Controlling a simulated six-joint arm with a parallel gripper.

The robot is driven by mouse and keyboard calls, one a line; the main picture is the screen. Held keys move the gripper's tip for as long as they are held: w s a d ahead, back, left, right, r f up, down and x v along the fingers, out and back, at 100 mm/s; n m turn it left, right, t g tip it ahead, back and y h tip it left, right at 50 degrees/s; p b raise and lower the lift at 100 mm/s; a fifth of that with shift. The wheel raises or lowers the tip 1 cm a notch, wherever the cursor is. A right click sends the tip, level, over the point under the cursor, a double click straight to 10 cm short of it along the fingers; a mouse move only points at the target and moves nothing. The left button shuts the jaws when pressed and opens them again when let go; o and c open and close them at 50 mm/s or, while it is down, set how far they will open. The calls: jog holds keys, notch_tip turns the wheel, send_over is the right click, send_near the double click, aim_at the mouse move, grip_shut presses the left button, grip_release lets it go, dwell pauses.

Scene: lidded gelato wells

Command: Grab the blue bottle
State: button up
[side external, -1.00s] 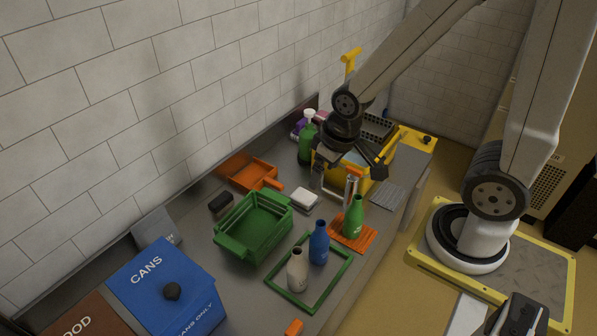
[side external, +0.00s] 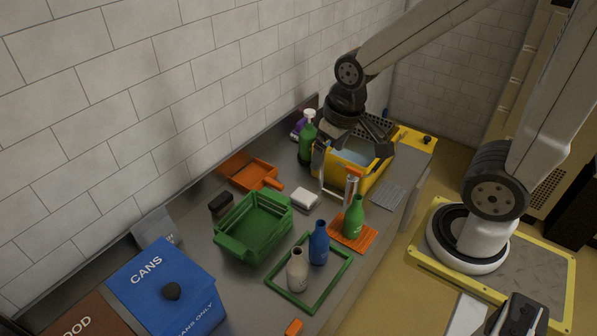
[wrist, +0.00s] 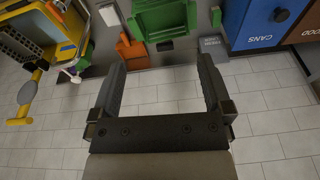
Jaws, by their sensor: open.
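The blue bottle (side external: 319,243) stands upright on the counter in the side external view, inside the green frame (side external: 296,301), just behind a beige bottle (side external: 297,270). My gripper (side external: 373,150) is open and empty above the yellow bin, up and to the right of the blue bottle and well apart from it. In the wrist view my gripper (wrist: 160,72) shows its two fingers spread wide with nothing between them. The blue bottle is not in the wrist view.
A green bottle (side external: 354,217) stands on an orange mat (side external: 366,239) close right of the blue bottle. A tiled wall (side external: 180,90) runs behind.

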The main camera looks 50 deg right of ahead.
aim_at(319, 242)
jog(key=s+d+f+m+g+y, duration=0.25)
jog(key=s+m+y, duration=0.2)
jog(key=m, duration=0.55)
jog(key=w+d+r+m+t+y, duration=0.1)
jog(key=w+d+m+t+y, duration=0.15)
jog(key=m+t, duration=0.4)
jog(key=w+d+r+m+t+y, duration=0.2)
jog(key=w+d+m+t, duration=0.15)
jog(key=m, duration=0.65)
notch_tip(319, 242, down, 33)
jog(key=shift+s+d+r, duration=0.2)
jog(key=shift+s+d, duration=0.15)
jog(key=shift+f, duration=0.1)
jog(key=shift+f, duration=3.35)
jog(key=shift+w+a, duration=0.1)
